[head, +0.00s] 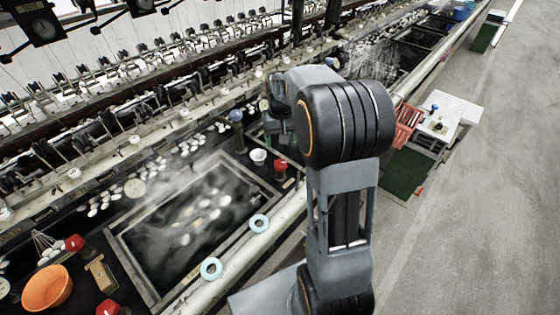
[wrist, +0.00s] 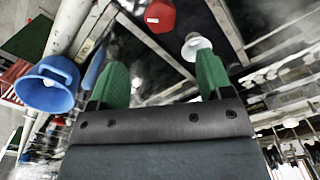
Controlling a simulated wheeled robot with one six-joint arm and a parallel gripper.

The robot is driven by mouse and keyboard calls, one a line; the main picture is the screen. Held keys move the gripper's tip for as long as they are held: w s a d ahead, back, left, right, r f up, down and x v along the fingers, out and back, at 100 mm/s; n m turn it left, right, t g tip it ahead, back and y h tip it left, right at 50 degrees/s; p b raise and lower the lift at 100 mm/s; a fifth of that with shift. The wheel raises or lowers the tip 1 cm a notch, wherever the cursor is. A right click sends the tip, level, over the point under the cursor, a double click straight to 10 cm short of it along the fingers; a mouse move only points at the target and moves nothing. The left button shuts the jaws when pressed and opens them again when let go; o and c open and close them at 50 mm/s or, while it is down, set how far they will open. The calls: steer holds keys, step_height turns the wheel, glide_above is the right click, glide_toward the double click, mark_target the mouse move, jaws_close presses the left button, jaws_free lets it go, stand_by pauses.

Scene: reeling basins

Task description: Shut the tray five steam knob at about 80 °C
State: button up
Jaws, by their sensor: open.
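In the head view a red knob (head: 281,165) stands at the right corner of the near steaming basin (head: 205,222). Two more red knobs, one on the left (head: 75,243) and one at the bottom (head: 108,307), stand by the basin's left end. I cannot tell which is tray five's. In the wrist view a red knob (wrist: 160,15) shows just past my gripper (wrist: 162,78). My gripper is open, its green fingertips apart with nothing between them. In the head view my arm hides much of it. No temperature reading is legible.
A white cup (head: 258,157) stands beside the right red knob and shows in the wrist view (wrist: 195,45). A blue fitting (head: 236,116) is behind it. An orange bowl (head: 47,289) is left.

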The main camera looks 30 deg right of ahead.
mark_target(280, 163)
step_height(280, 163, down, 11)
steer(key=shift+r+p, duration=0.1)
steer(key=shift+p, duration=0.25)
steer(key=c, duration=0.9)
